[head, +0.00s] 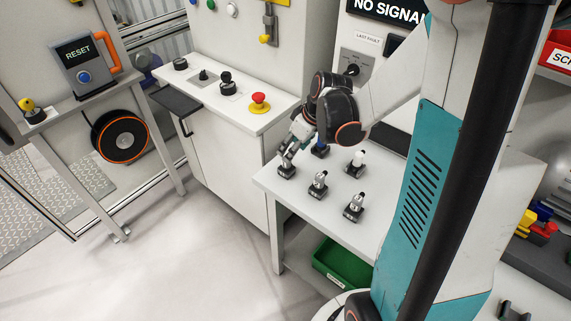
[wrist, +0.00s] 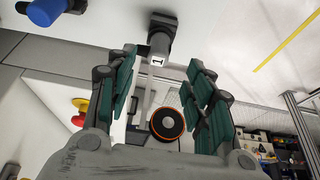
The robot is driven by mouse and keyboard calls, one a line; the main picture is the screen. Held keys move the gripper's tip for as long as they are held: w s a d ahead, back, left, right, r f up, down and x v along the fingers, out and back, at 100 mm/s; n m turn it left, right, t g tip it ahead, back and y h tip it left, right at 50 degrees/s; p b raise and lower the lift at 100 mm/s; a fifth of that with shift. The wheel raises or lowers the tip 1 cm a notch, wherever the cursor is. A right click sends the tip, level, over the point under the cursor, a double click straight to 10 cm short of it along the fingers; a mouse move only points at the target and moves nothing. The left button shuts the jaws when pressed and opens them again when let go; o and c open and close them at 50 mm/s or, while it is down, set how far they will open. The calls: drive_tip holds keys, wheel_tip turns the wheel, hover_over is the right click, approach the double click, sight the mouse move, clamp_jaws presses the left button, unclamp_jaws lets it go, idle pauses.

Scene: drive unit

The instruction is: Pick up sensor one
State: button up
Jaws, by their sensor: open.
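In the head view my gripper (head: 290,152) points down at the table's left corner, right above a dark sensor base (head: 287,171). The gripper hides most of that sensor's body.
Other sensors stand close by on the table: two silver ones (head: 318,184) (head: 354,207), a white-topped one (head: 357,163) and a blue one (head: 320,150). A control cabinet with a red button (head: 259,103) is to the left. A green bin (head: 342,262) sits below.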

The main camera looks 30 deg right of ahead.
sight(287, 164)
drive_tip(key=shift+b+x, duration=1.2)
drive_tip(key=shift+x, duration=2.6)
drive_tip(key=shift+d, duration=0.15)
clamp_jaws()
